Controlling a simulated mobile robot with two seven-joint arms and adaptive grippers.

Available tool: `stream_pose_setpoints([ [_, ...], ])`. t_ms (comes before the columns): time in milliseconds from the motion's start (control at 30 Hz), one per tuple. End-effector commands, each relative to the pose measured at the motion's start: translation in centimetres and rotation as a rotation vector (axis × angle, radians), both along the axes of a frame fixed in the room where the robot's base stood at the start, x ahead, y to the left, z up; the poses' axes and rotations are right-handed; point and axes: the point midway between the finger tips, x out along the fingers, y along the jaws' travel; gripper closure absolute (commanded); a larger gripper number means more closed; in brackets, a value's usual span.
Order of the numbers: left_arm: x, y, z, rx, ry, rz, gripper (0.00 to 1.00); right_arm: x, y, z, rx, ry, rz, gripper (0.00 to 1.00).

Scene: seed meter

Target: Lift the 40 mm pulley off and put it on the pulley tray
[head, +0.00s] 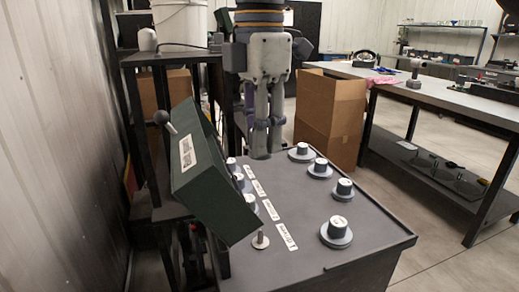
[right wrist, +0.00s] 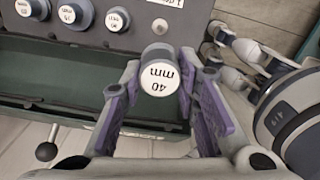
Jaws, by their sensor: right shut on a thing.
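The 40 mm pulley (right wrist: 162,80), a dark cylinder with a white face marked "40 mm", sits between the purple-lined fingers of my right gripper (right wrist: 158,72). In the head view my right gripper (head: 262,125) points down, shut on the pulley (head: 260,147), seemingly above the dark grey top. A bare peg (head: 260,241) stands at the near end of a row of small pulleys beside the labels; it also shows in the right wrist view (right wrist: 159,26). Which part is the pulley tray I cannot tell for certain. My left gripper is not in view.
Several pulleys on round grey bases, one at the near right (head: 337,231), stand on the dark grey top (head: 365,235). A tilted dark green box (head: 205,175) with a knob rises at the left. A cardboard box (head: 330,115) and a workbench (head: 440,85) are behind.

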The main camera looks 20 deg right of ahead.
Motion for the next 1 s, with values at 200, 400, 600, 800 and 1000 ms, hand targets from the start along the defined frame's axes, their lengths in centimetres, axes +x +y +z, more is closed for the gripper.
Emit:
stream_pose_setpoints([
  [200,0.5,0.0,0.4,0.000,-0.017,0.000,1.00,-0.1,0.0,1.3,-0.001,-0.005,-0.001,1.00],
  [400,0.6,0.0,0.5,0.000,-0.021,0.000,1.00,0.0,0.0,2.3,-0.001,-0.003,-0.001,1.00],
  [600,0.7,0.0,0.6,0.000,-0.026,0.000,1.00,0.0,0.0,3.1,0.000,-0.003,-0.001,1.00],
  [800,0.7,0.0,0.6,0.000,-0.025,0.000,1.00,0.0,0.0,3.2,-0.001,-0.001,0.000,1.00],
  [1000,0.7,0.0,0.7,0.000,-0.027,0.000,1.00,-0.2,0.0,3.0,-0.003,-0.003,0.000,1.00],
])
